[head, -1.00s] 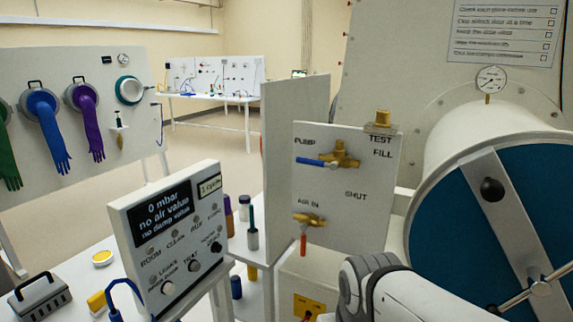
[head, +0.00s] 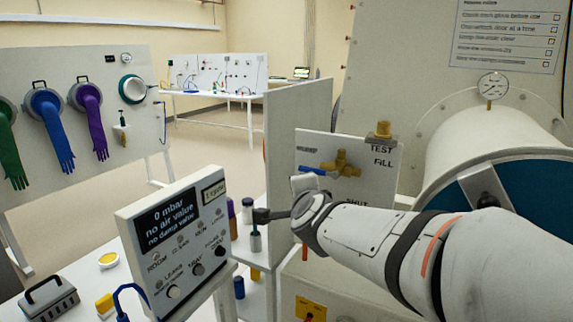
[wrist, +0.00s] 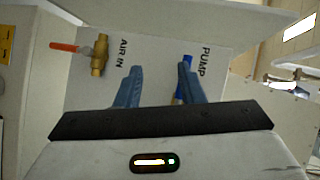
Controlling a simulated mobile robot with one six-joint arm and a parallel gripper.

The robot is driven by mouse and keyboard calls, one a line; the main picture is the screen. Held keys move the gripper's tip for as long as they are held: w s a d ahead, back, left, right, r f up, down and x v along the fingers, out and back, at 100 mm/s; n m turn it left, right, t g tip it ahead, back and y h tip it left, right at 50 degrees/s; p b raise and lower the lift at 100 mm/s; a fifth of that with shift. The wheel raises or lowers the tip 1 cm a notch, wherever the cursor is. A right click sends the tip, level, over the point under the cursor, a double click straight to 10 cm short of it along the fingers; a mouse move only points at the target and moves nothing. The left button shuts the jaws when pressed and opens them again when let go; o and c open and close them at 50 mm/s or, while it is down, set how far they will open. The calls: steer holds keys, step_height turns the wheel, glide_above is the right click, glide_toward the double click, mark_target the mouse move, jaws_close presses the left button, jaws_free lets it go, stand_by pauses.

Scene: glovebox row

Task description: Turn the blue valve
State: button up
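In the wrist view, part of the blue lever (wrist: 187,60) shows beside the PUMP label, partly hidden by my right finger. My gripper (wrist: 160,69) is open, with its two blue-grey fingers apart in front of the panel. The lever is by the right finger; I cannot tell whether they touch. Bare panel shows between the fingers. In the head view, my arm crosses the panel's lower part.
A white cylinder (head: 475,140) with a gauge is at right.

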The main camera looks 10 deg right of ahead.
mark_target(318, 172)
steer(key=w+d+m+h, duration=0.1)
steer(key=w, duration=0.2)
steer(key=w+d+r+m+h, duration=0.1)
steer(key=w+m, duration=0.1)
steer(key=w, duration=0.1)
steer(key=w+d+m, duration=0.1)
steer(key=w+d, duration=0.1)
steer(key=w, duration=0.1)
steer(key=shift+r+m+t+h, duration=0.3)
steer(key=shift+t+h, duration=0.1)
steer(key=shift+c, duration=0.3)
jaws_close()
